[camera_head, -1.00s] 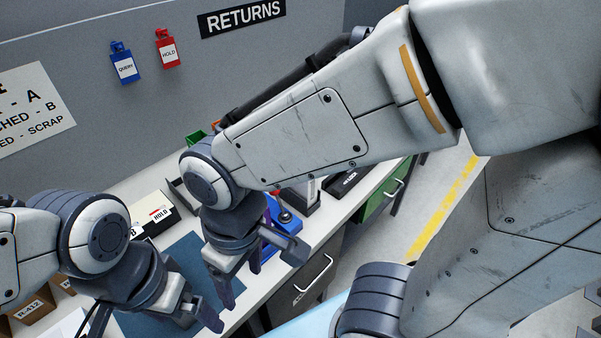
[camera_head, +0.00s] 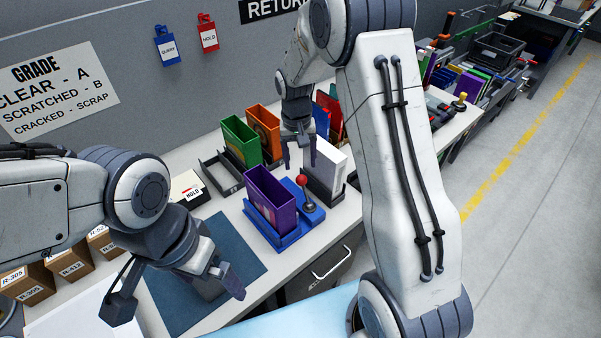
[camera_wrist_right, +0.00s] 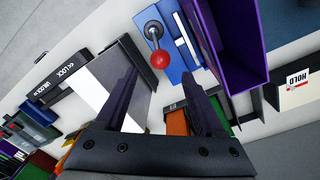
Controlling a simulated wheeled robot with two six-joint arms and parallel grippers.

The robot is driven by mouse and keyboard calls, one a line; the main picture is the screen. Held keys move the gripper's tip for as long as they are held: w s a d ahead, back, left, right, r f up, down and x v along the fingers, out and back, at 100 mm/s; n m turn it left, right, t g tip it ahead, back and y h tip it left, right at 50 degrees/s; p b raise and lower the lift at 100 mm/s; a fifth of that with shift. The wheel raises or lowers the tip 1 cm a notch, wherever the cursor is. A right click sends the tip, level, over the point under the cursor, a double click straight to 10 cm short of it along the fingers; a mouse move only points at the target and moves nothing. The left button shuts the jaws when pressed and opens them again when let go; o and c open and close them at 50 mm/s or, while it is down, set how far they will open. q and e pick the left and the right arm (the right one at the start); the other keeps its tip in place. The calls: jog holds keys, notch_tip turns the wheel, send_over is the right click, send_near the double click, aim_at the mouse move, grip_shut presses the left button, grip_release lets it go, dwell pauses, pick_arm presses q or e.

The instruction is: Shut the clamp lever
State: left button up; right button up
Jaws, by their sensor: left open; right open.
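The clamp lever (camera_head: 306,193) has a red ball knob and stands up from a blue fixture (camera_head: 284,238) on the bench. A purple case (camera_head: 270,200) stands in the fixture, beside the lever. My right gripper (camera_head: 299,163) is open and empty, pointing down above and just behind the red knob. In the right wrist view the lever (camera_wrist_right: 154,34) and its knob show beyond the open fingers (camera_wrist_right: 165,100), not between them; contact is not visible. My left gripper (camera_head: 222,286) is open and empty over the blue-grey mat (camera_head: 228,240), left of the fixture.
Green (camera_head: 240,140) and orange (camera_head: 264,128) cases stand behind the fixture. A white case (camera_head: 327,165) in a dark holder is close on the right. A label reading LOCK and UNLOCK (camera_wrist_right: 62,76) shows in the wrist view. Cardboard bins (camera_head: 70,262) sit at left.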

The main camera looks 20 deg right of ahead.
aim_at(301, 176)
notch_tip(301, 176, down, 6)
jog(key=shift+s+d+f+p, duration=0.1)
jog(key=shift+f+p, duration=0.05)
jog(key=shift+p, duration=0.55)
grip_shut()
